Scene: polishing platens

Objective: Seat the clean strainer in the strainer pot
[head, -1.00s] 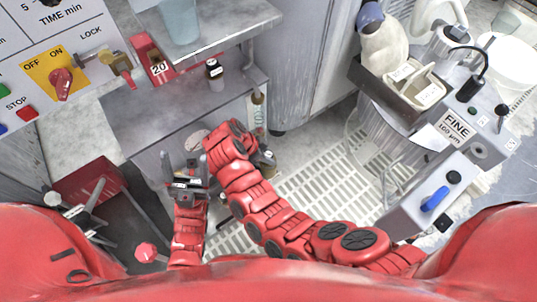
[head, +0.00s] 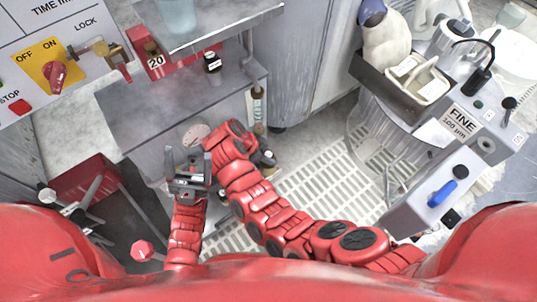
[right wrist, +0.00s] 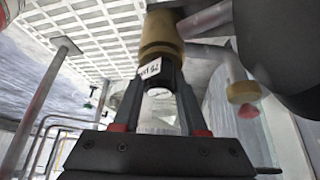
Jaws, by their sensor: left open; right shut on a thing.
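My right gripper (right wrist: 158,90) is shut on a dark cylinder (right wrist: 152,72) with a white label. I cannot tell for certain that it is the strainer. A brass-coloured cylinder (right wrist: 161,35), possibly the strainer pot, is directly beyond it; I cannot tell whether one is inside the other. In the head view the right arm (head: 245,190) reaches left below the grey shelf, and its fingers are hidden. My left gripper (head: 188,168) is open and empty, left of the right arm's end.
A red box (head: 85,180) is at the left. A machine marked FINE (head: 462,120) stands at the right. White floor grating (head: 315,180) lies between.

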